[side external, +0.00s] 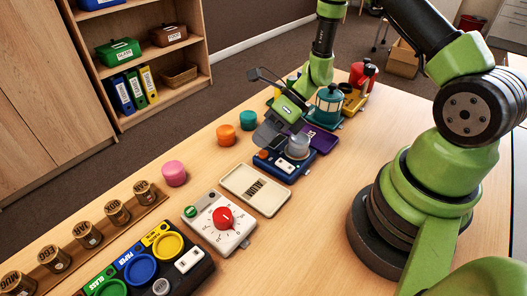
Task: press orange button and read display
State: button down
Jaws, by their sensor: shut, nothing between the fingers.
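A dark blue device (303,168) stands on the table right of the middle. Its small orange button (263,154) is at its left end. A pale panel (284,166) is on its front; I cannot read any display on it. A clear or grey round piece (298,147) sits on top of the device. My gripper (266,140) is shut and empty, its grey fingers pointing down just above and behind the orange button. I cannot tell whether the fingertips touch the button or the device.
A cream tray (233,185) and a dial box (205,220) lie to the left. Loose orange (226,134), teal (248,120) and pink (174,173) pieces stand behind them. A purple tray (322,139) and teal lantern-like object (329,104) crowd the right side. Bare table lies in front.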

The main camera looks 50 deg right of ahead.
aim_at(264, 152)
jog(key=shift+f, duration=0.1)
jog(key=shift+f, duration=0.3)
jog(key=shift+s+f, duration=0.15)
jog(key=shift+f, duration=0.6)
dwell(0.7)
jog(key=shift+r, duration=0.1)
jog(key=shift+s+r, duration=0.1)
jog(key=shift+r, duration=0.7)
jog(key=shift+r, duration=0.1)
jog(key=shift+r, duration=2.5)
